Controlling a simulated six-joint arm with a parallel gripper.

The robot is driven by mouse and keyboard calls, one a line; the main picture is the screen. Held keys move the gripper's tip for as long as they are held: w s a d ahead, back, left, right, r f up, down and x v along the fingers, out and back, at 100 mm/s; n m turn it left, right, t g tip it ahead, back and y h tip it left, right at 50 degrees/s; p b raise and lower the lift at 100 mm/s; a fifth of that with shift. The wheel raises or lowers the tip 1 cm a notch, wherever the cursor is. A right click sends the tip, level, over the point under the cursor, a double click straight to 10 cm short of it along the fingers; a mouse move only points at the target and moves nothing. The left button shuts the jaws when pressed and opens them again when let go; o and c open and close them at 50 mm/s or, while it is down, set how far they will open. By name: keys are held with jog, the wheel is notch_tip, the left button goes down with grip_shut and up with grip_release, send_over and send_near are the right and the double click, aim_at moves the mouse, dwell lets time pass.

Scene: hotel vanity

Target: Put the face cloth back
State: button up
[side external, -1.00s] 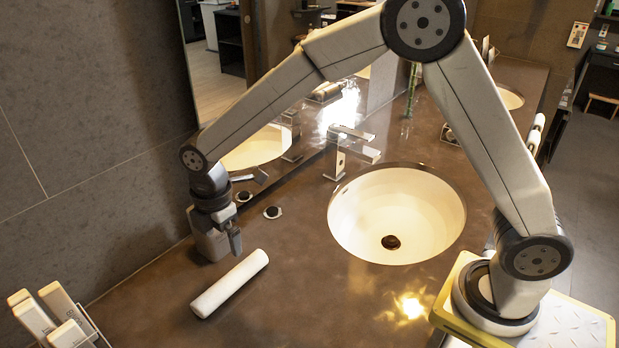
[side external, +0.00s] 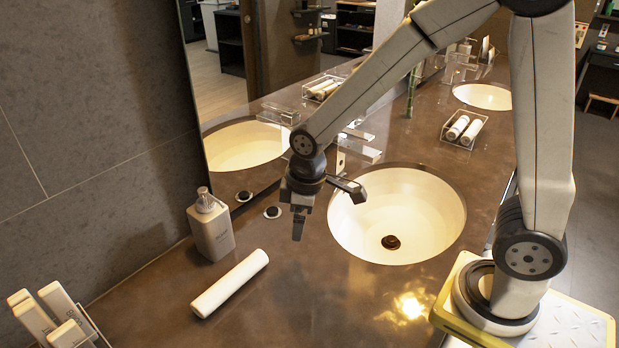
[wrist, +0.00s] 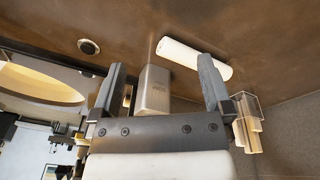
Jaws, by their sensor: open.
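The face cloth is a white roll (side external: 229,284) lying on the brown counter, front left of the basin. In the wrist view the roll (wrist: 190,57) lies partly behind the right finger. My gripper (side external: 298,228) is above the counter at the basin's left edge, to the right of and beyond the roll, apart from it. In the wrist view my gripper (wrist: 160,72) is open with nothing between its fingers. A clear tray (side external: 447,138) beyond the basin holds two similar white rolls (side external: 463,129).
A grey soap dispenser (side external: 211,228) stands left of my gripper, beyond the roll. A round basin (side external: 397,215) and a metal faucet (side external: 352,148) are to the right. A holder with several pale boxes (side external: 62,322) is front left. The counter around the roll is clear.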

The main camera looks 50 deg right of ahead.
jog(key=s+d+f+m+t, duration=0.1)
jog(key=s+d+m, duration=0.4)
jog(key=s+m, duration=0.1)
jog(key=shift+s+m, duration=0.4)
jog(key=shift+s, duration=0.35)
jog(key=shift+d, duration=0.1)
